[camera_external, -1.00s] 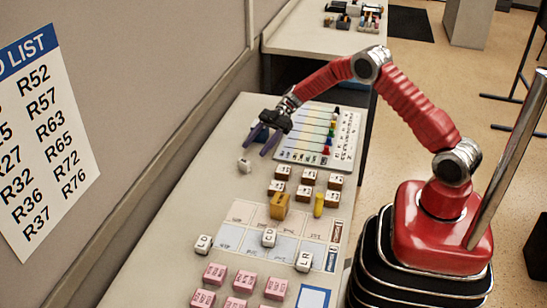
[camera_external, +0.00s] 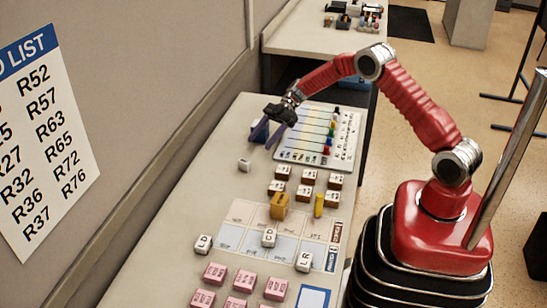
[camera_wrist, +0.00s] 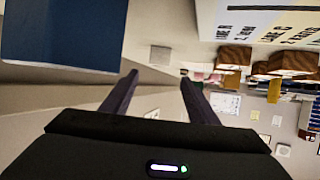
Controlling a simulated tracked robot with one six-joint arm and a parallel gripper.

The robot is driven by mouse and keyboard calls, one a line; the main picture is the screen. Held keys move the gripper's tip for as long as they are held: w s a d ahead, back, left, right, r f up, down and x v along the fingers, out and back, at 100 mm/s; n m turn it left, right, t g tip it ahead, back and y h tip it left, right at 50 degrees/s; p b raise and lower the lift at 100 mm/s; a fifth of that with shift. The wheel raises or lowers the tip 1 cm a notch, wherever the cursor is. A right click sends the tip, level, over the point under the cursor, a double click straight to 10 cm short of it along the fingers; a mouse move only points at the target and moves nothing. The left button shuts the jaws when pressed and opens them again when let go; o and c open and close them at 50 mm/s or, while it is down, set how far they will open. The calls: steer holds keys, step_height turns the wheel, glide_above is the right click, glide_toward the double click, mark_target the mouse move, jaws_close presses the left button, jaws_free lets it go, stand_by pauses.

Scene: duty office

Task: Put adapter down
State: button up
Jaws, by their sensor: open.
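My gripper (camera_external: 264,141) is open above the far part of the long table. In the wrist view its two dark fingers (camera_wrist: 159,78) stand apart with nothing between them. A small white cube (camera_external: 244,165) lies on the table just in front of and below the gripper; a small pale square (camera_wrist: 160,55) shows beyond the fingertips in the wrist view. A yellow block (camera_external: 279,206) stands on the lane board, with a slim yellow cylinder (camera_external: 319,204) to its right. I cannot tell which thing is the adapter.
A board with coloured pegs (camera_external: 319,135) lies right of the gripper. Several brown-sided blocks (camera_external: 307,176), labelled white cubes (camera_external: 269,237) and pink blocks (camera_external: 244,281) stand nearer the camera. A dark blue surface (camera_wrist: 60,35) fills the wrist view's upper left. The table's left side is clear.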

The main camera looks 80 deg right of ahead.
steer(key=s+a+r+m+g+h, duration=0.3)
steer(key=s+a+r+m+h, duration=0.3)
steer(key=s+a+r, duration=0.85)
steer(key=s+r+m+t+h, duration=0.1)
steer(key=s+r+m+h, duration=0.1)
steer(key=s, duration=0.9)
steer(key=s+r+m+t+h, duration=0.2)
steer(key=s+r+m+h, duration=0.1)
steer(key=s, duration=0.9)
steer(key=shift+s+d+r+m+t+h, duration=0.35)
steer(key=shift+m+h, duration=0.35)
steer(key=shift+m, duration=0.5)
